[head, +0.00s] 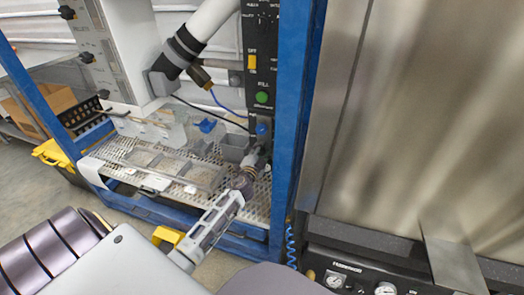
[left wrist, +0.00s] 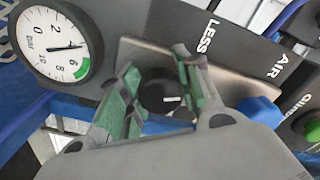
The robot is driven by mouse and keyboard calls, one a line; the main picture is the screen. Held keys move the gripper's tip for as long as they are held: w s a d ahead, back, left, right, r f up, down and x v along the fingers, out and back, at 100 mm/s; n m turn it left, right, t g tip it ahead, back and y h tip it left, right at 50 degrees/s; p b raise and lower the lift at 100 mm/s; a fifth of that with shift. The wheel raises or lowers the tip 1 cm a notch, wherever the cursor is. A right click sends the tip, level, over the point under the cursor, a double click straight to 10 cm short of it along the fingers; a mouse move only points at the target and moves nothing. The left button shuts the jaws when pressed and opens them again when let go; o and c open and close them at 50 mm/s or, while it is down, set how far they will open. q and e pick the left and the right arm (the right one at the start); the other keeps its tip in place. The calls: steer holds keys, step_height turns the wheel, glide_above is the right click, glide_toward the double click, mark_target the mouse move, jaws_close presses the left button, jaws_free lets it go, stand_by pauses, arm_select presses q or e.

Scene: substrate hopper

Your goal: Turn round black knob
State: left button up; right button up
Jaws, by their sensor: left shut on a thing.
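The round black knob (left wrist: 165,98) sits on the grey control panel below the word LESS in the left wrist view. My left gripper (left wrist: 158,92) has its green-padded fingers on either side of the knob and is shut on it. In the head view my left gripper (head: 259,152) reaches the lower end of the dark control panel (head: 258,28), and the knob is hidden there. My right gripper is in neither view.
A blue knob (left wrist: 260,109) and a green button (left wrist: 312,130) are close beside the gripper. A pressure gauge (left wrist: 60,43) is at the left. A blue frame post (head: 297,100) stands right of the panel, before a large metal surface (head: 430,110).

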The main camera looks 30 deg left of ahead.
arm_select(q)
steer(key=m, duration=0.7)
steer(key=shift+m+p, duration=0.3)
steer(key=shift+m, duration=1.5)
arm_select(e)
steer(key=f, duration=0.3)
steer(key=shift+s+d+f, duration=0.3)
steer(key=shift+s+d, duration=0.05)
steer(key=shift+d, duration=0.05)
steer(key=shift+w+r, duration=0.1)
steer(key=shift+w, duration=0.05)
arm_select(q)
steer(key=o, duration=1)
steer(key=shift+o, duration=0.2)
